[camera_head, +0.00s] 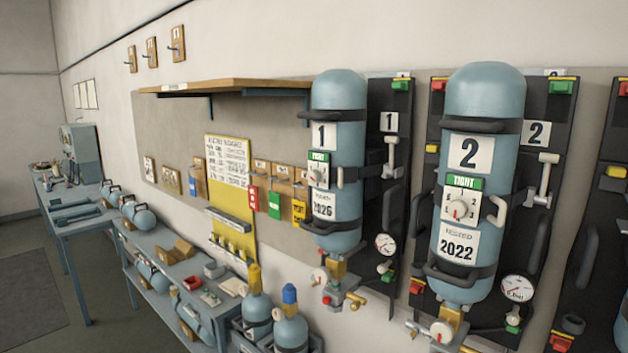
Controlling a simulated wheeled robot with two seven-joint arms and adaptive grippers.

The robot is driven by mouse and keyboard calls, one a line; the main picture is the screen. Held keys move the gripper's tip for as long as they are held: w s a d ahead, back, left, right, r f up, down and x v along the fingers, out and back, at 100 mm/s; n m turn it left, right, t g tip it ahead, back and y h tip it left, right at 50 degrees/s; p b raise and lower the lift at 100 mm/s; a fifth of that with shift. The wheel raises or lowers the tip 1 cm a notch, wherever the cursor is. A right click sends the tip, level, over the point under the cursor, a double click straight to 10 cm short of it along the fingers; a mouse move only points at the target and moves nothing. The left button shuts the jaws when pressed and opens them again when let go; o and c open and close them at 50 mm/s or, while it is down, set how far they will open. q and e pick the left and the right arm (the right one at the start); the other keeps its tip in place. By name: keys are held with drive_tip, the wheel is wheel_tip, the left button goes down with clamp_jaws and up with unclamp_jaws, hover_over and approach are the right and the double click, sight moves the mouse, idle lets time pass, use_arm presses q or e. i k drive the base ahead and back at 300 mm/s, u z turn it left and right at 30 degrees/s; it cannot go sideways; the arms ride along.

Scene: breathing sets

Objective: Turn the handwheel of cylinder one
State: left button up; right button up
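Cylinder one (349,100) is a blue-grey bottle held upright on a dark wall panel by black straps. It bears a white label "1", a green "TIGHT" tag and a lower label that seems to read 2026. A round pale knob (318,175) sits on a white dial plate on its front. At its lower end is a brass valve (337,270) with a small round pale wheel (319,276) at its left. I cannot tell for sure which of these round parts is the handwheel. Neither of my grippers is in view.
Cylinder two (485,95) hangs close at the right, labelled 2022. A pressure gauge (385,244) sits right of cylinder one. A wooden shelf (235,85) juts out at its left. Benches run left; floor beyond is clear.

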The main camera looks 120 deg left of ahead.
sight(323, 275)
drive_tip(key=u, duration=3.7)
